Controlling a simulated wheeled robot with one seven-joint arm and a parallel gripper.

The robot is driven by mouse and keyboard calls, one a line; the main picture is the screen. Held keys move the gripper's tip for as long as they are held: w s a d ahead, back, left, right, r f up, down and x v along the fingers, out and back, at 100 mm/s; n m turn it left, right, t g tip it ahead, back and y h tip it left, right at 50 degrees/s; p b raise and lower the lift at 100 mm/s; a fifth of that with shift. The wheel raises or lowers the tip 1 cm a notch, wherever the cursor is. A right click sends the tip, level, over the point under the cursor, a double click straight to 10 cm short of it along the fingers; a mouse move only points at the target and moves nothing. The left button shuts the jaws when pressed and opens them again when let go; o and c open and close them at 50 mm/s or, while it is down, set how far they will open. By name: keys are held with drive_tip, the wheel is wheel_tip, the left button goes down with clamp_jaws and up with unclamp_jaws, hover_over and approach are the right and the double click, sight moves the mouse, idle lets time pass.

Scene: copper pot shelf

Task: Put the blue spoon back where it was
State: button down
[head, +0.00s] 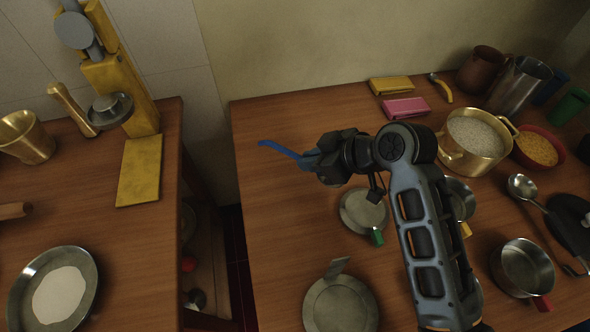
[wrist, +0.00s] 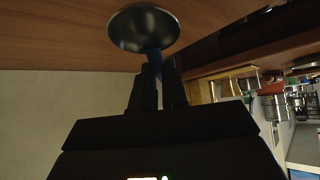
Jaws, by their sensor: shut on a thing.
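The blue spoon (head: 278,150) shows in the head view as a thin blue length sticking out to the left of my gripper (head: 310,161), above the table. My gripper is shut on it. In the wrist view a short blue stretch of the spoon (wrist: 154,64) runs between the fingers of my gripper (wrist: 157,85). A dark, round, shiny bowl shape (wrist: 143,27) lies at its far end there; the head view does not show this shape clearly. The fingers hide part of the spoon.
The wooden table (head: 265,235) is bare at its left. Lidded pots (head: 363,211) and a pan (head: 523,267) stand around my arm. A grain pot (head: 472,140), pink packet (head: 405,108) and yellow packet (head: 391,85) are at the back. A gap separates the left counter (head: 150,240).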

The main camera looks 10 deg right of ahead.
drive_tip(key=a+f, duration=0.1)
drive_tip(key=w+a, duration=0.1)
drive_tip(key=a, duration=0.1)
drive_tip(key=shift+f, duration=2.45)
drive_tip(key=shift+f, duration=0.15)
drive_tip(key=c, duration=1.1)
unclamp_jaws()
drive_tip(key=shift+c, duration=0.2)
